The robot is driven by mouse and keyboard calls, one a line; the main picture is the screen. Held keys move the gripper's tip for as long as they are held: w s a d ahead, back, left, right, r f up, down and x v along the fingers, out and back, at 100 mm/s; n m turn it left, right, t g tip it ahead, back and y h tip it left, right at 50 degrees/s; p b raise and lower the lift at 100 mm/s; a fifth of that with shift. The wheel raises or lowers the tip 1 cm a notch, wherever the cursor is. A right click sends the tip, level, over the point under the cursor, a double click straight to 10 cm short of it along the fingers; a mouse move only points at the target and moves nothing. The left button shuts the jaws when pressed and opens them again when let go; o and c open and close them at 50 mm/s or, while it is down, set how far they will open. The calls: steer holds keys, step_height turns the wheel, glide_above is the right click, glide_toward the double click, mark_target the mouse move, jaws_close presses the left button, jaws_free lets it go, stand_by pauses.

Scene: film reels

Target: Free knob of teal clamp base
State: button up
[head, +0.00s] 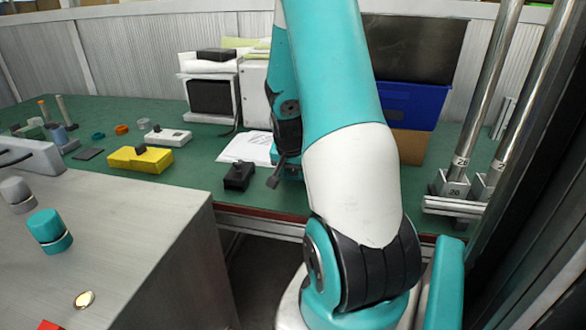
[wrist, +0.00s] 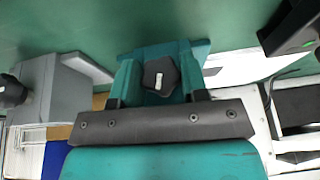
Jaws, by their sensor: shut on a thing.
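In the wrist view the teal clamp base (wrist: 140,55) lies on the green bench top, with a dark lobed knob (wrist: 160,76) bearing a small white mark. My gripper (wrist: 161,82) reaches over it, one teal finger on each side of the knob, shut on it. The contact itself is hard to make out. In the head view my arm covers most of this spot, and only a bit of teal shows beside it.
In the head view a black clamp base (head: 238,177) stands just left of my gripper. A yellow base (head: 138,161) and a pale base (head: 167,138) stand further left. A blue bin (head: 412,106) is behind my arm.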

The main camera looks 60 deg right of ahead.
steer(key=g+p, duration=0.1)
steer(key=g+h+p, duration=0.1)
steer(key=g, duration=0.1)
steer(key=shift+w+a+r+n, duration=0.1)
steer(key=shift+w+n, duration=0.1)
steer(key=shift+n, duration=0.2)
steer(key=g+h+p, duration=0.1)
steer(key=g+p, duration=0.1)
steer(key=g, duration=0.1)
steer(key=shift+w+n+g, duration=0.1)
steer(key=shift+n+g, duration=0.2)
steer(key=g+h, duration=0.1)
steer(key=n+g+p, duration=0.1)
steer(key=g, duration=0.1)
steer(key=shift+w+f+g+h, duration=0.1)
steer(key=shift+f+g+h, duration=0.2)
steer(key=shift+f+h, duration=0.1)
steer(key=shift+n+g+h, duration=0.4)
steer(key=shift+g+h, duration=0.2)
steer(key=shift+g, duration=0.6)
steer(key=o, duration=0.9)
